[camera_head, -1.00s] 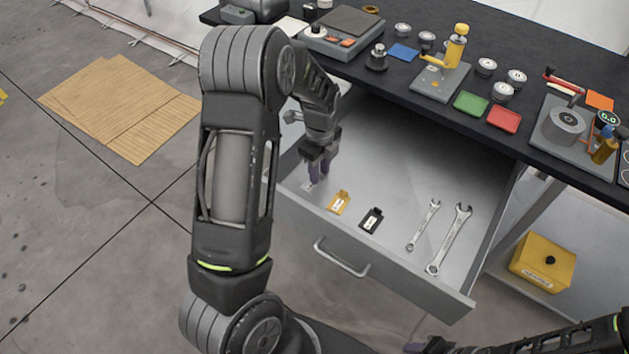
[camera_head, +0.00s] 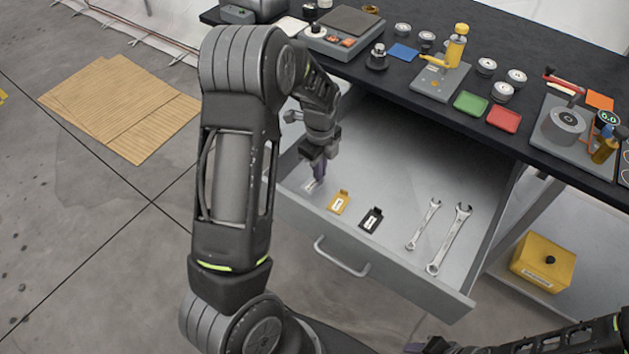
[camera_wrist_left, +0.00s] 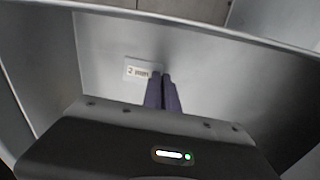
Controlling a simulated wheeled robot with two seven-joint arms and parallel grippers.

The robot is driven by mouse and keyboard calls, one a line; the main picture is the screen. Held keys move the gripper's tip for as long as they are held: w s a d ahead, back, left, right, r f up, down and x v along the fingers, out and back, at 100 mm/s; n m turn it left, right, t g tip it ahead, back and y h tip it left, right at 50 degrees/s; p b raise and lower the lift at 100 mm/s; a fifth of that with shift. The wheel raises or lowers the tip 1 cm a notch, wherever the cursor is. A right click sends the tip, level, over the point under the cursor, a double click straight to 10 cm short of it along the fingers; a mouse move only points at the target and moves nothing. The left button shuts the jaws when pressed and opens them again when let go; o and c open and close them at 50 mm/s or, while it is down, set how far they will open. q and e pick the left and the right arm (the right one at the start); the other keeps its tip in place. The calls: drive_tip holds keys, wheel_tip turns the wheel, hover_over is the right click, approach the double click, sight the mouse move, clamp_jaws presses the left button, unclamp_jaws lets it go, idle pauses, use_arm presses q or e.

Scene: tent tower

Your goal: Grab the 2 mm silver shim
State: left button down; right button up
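The silver shim (camera_head: 311,186) lies flat on the drawer floor near the drawer's front left corner. In the left wrist view the shim (camera_wrist_left: 138,71) is a pale plate with a label that starts with 2. My left gripper (camera_head: 319,178) points down at the shim's far end. In the left wrist view its purple fingers (camera_wrist_left: 161,76) are drawn close together at the plate's right end, where they appear to pinch its tab. The tab is hidden by the fingers. My right gripper (camera_head: 428,346) shows only in part at the bottom edge.
An orange shim (camera_head: 338,203) and a black shim (camera_head: 371,220) lie to the right in the open drawer (camera_head: 290,205). Two wrenches (camera_head: 450,240) lie farther right. The drawer's front wall is close to the left gripper. The dark bench top (camera_head: 440,100) overhangs the drawer's back.

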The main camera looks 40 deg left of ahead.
use_arm(q)
wheel_tip(320, 180, up, 10)
drive_tip(key=shift+b, duration=0.4)
idle(0.3)
idle(0.5)
